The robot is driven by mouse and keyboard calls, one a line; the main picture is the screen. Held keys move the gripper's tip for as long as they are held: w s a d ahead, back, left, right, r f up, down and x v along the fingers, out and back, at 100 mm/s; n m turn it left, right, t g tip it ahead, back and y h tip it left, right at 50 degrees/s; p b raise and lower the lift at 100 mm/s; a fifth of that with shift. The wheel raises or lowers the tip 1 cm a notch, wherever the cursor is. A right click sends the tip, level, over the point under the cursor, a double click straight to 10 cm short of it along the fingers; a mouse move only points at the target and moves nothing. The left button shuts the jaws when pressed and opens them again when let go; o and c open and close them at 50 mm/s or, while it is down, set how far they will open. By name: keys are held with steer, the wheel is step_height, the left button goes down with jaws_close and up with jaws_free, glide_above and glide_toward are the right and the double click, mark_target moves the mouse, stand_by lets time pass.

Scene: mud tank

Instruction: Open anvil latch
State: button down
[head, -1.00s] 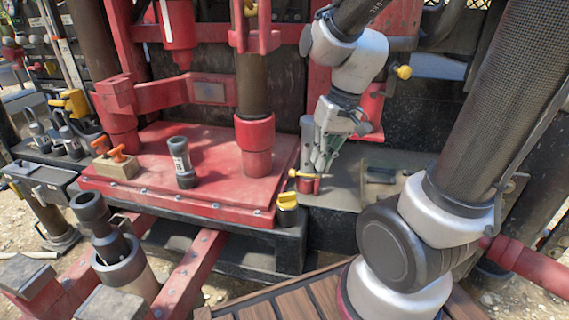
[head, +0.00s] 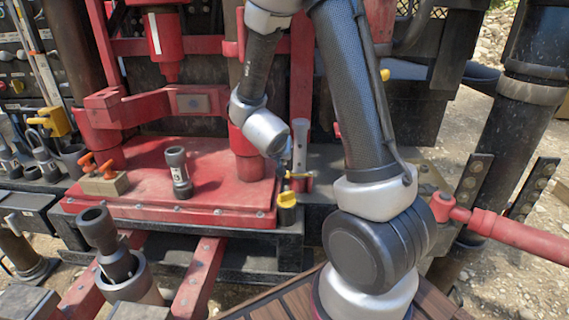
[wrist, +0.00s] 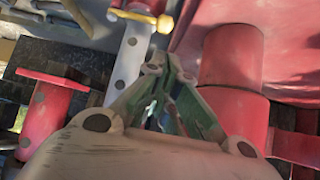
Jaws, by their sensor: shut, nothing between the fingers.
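A yellow T-shaped handle (head: 300,175) sits beside a grey upright post at the right edge of the red deck; I take it for the anvil latch, but cannot be sure. In the wrist view the yellow rod (wrist: 138,17) crosses the end of a grey strip with holes (wrist: 130,60) and ends in a round knob. My gripper (wrist: 167,68) is shut and empty, its fingertips just short of the rod and beside the strip; I cannot tell whether they touch it. In the head view my wrist hides most of the gripper.
A thick red cylinder (wrist: 232,62) stands close on the right of my gripper in the wrist view, and a red flanged post (wrist: 45,110) on the left. A yellow block (head: 287,199) is at the deck's corner. A grey-black cylinder (head: 178,172) stands on the red deck (head: 215,160).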

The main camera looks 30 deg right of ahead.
mark_target(298, 175)
steer(key=x, duration=1)
steer(key=shift+a, duration=0.1)
stand_by(0.5)
steer(key=shift+s+a+n+y, duration=0.1)
steer(key=shift+s+n+y, duration=0.05)
steer(key=shift+n+y, duration=0.2)
